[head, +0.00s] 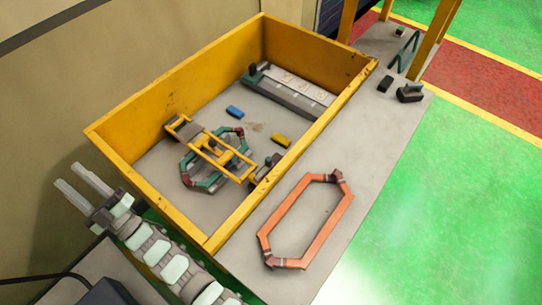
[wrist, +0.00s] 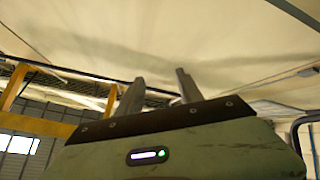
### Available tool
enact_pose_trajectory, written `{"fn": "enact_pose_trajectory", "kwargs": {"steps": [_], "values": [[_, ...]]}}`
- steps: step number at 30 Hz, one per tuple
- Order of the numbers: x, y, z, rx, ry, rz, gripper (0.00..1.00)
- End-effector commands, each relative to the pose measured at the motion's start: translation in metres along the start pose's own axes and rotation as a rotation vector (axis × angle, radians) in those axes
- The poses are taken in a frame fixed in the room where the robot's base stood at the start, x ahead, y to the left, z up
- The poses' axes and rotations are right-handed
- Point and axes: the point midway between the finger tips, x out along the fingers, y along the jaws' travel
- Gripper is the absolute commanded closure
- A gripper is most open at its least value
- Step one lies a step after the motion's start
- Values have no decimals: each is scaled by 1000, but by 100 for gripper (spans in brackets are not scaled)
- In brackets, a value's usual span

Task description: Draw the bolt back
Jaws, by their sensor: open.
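My gripper (head: 69,177) is at the left in the head view, outside the yellow-walled box (head: 165,90) and apart from everything in it. Its two fingers are spread with nothing between them. They also show in the wrist view (wrist: 160,78), pointing up at a pale cloth-like surface. Inside the box, a yellow barred frame (head: 218,153) lies across a green and dark coil ring (head: 190,172). A small dark fitting (head: 266,168) sits at the frame's right end, by the near wall. The bolt is too small to make out for certain.
An orange elongated coil (head: 308,215) lies on the grey bench outside the box. A grey rail with pale pads (head: 290,90) is along the box's far side. Blue (head: 235,111) and yellow (head: 281,140) blocks lie on its floor. Dark parts (head: 409,93) stand at the bench's far end.

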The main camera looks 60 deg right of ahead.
Motion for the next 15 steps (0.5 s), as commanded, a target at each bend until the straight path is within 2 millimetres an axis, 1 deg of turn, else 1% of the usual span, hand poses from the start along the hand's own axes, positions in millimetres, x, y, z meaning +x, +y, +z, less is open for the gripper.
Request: {"fn": "enact_pose_trajectory", "kwargs": {"steps": [1, 2, 3, 5, 6, 8, 9, 11, 12, 14, 15], "values": [[33, 11, 15, -63, -37, -10, 56], [47, 14, 26, -98, -61, -22, 56], [62, 16, 40, -142, -96, -42, 56], [87, 25, 57, -210, -140, -66, 56], [102, 32, 69, -256, -169, -84, 56], [125, 44, 90, -330, -224, -118, 56], [141, 56, 104, -384, -260, -138, 56], [158, 74, 131, -465, -333, -182, 56], [166, 89, 152, -521, -392, -215, 56], [169, 115, 188, -604, -493, -274, 56], [163, 133, 216, -653, -575, -327, 56]]}}
